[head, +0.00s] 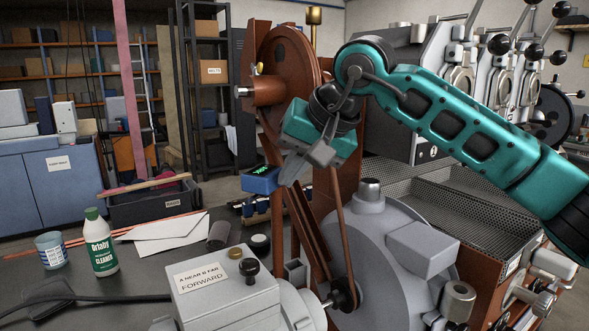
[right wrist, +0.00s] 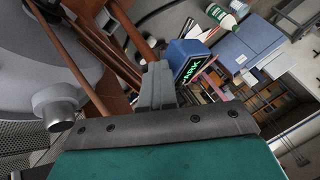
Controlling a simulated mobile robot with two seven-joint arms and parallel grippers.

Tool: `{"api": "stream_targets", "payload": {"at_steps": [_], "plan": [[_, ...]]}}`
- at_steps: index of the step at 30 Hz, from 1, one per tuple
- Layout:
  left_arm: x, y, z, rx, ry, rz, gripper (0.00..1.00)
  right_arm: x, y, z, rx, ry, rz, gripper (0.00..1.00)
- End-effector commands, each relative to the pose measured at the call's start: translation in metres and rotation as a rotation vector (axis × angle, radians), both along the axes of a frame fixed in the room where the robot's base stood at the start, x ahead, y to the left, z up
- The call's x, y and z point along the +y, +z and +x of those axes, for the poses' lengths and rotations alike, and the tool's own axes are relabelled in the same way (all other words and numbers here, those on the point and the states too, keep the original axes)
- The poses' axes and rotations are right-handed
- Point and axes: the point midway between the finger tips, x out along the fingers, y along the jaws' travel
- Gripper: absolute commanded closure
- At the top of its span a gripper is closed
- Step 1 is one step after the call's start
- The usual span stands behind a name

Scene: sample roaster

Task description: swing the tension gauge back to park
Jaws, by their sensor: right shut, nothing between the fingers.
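The tension gauge (head: 262,179) is a small blue box with a lit green display, beside the drive belt (head: 342,225) and the brown frame. In the right wrist view the gauge (right wrist: 190,60) shows just beyond and to the right of my fingertips. My right gripper (head: 288,178) reaches in from the right, its fingers shut and empty, close to the gauge's right side. In the right wrist view the gripper (right wrist: 158,80) points at the gauge's side; I cannot tell whether they touch. The gauge's mounting arm is mostly hidden. My left gripper is out of view.
A brown flywheel guard (head: 285,65) rises behind my wrist. A grey motor box (head: 222,290) and round grey housing (head: 375,255) stand in front.

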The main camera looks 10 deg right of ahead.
Motion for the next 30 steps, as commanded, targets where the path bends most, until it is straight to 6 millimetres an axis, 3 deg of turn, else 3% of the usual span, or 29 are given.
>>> {"api": "stream_targets", "payload": {"at_steps": [15, 30], "plan": [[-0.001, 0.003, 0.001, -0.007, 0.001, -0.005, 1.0, 0.005, 0.004, -0.007, 0.001, 0.021, 0.006, 1.0], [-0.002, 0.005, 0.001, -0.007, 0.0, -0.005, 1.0, -0.042, 0.083, -0.047, -0.003, 0.005, 0.004, 1.0]]}}
